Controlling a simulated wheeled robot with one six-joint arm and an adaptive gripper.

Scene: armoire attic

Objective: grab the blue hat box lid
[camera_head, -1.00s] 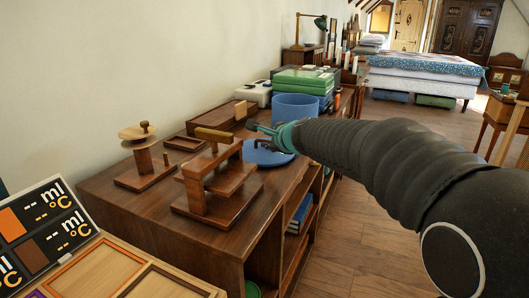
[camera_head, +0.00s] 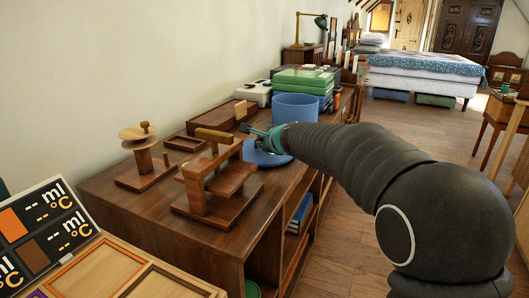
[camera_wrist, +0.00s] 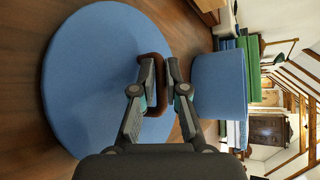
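The blue hat box lid (camera_head: 268,157) is a flat round disc lying on the dark wooden cabinet, in front of the blue hat box (camera_head: 296,107). In the wrist view the lid (camera_wrist: 85,85) fills much of the left side, with a brown loop handle (camera_wrist: 160,103). My gripper (camera_head: 250,135) is low over the lid. In the wrist view the fingers of my gripper (camera_wrist: 161,75) are apart, with the handle between them. I cannot tell whether either finger touches it. My arm partly hides the lid in the head view.
A wooden stand with a raised bar (camera_head: 214,165) is close to the left of my gripper. Green boxes (camera_head: 304,79) are behind the hat box (camera_wrist: 220,85). A small spindle stand (camera_head: 140,160) is farther left. Open floor (camera_head: 345,235) lies right of the cabinet.

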